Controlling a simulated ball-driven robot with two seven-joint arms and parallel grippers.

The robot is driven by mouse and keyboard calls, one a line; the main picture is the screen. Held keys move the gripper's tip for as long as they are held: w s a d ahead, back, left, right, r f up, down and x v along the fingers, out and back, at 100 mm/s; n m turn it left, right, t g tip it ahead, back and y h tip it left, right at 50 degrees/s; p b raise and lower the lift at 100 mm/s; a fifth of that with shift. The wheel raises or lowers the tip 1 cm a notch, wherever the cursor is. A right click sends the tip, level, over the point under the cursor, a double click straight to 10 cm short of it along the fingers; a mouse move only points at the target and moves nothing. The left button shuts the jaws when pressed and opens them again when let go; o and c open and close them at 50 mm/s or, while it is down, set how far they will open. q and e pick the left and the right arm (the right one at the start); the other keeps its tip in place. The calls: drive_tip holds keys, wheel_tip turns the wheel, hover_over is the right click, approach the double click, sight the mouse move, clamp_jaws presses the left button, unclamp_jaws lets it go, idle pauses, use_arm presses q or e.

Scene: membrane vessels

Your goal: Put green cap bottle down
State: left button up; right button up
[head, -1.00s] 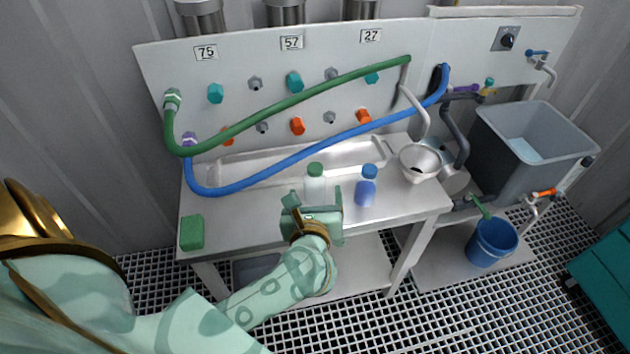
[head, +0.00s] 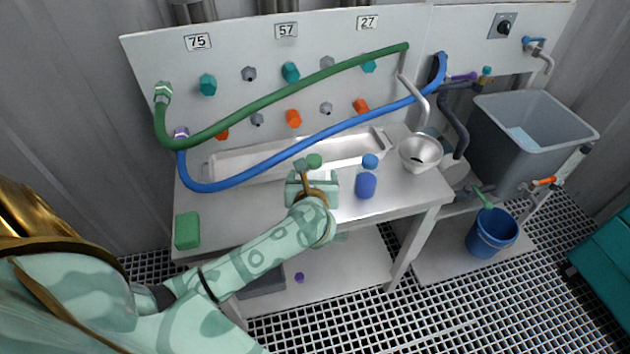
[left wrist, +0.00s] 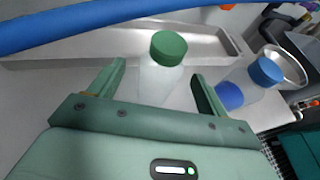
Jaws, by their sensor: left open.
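The green cap bottle (left wrist: 160,80) stands upright on the metal counter, its pale body between the two open fingers of my left gripper (left wrist: 160,85) in the left wrist view. My right gripper is not in view.
A green block (head: 187,230) lies at the counter's left. A long tray (head: 235,160) runs along the back, under a blue hose (head: 245,180) and a green hose (head: 290,100). A steel funnel bowl (head: 420,152) stands right. The counter's left middle is clear.

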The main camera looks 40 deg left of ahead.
use_arm(q)
drive_tip(key=shift+w+a+f, duration=0.15)
drive_tip(key=shift+w+a, duration=0.05)
drive_tip(key=shift+w, duration=0.05)
drive_tip(key=b+x, duration=0.2)
drive_tip(key=x, duration=0.2)
drive_tip(key=shift+d+f, duration=0.1)
drive_tip(key=shift+f, duration=0.05)
drive_tip(key=shift+w+a, duration=0.25)
drive_tip(key=shift+w, duration=0.15)
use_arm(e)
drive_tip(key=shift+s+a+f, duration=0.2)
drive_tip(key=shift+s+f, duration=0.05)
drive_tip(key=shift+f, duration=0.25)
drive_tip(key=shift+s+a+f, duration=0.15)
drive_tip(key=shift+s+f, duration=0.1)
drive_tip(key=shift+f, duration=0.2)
use_arm(q)
drive_tip(key=shift+s, duration=0.1)
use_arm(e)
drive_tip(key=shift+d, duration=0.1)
use_arm(q)
drive_tip(key=c, duration=1.2)
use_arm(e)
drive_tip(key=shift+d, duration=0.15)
